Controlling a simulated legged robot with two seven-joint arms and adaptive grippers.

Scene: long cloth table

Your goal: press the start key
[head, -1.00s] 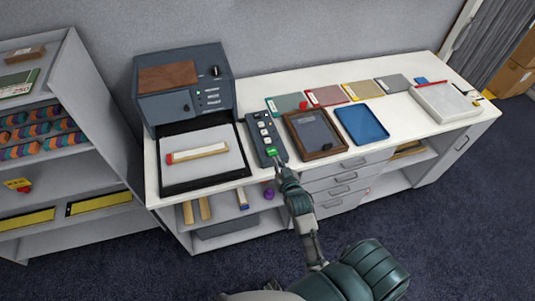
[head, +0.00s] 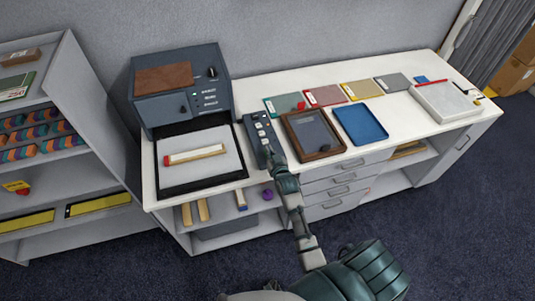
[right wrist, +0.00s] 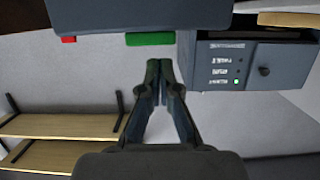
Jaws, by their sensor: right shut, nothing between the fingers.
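The dark key panel (head: 257,131) lies on the white table beside the machine, with several pale keys in view. The green key at its near end is hidden behind my right gripper in the head view. My right gripper (head: 272,160) is shut and empty, with its fingers over the near end of the panel. In the right wrist view its closed fingertips (right wrist: 158,66) show in the middle; I cannot tell whether they touch a key. My left gripper is not in view.
The blue-grey machine (head: 186,88) stands left of the panel; one lamp (right wrist: 236,81) glows green in the wrist view. A brown wooden tray (head: 334,151) lies close to the right. A blue tray (head: 360,125) lies beyond it.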

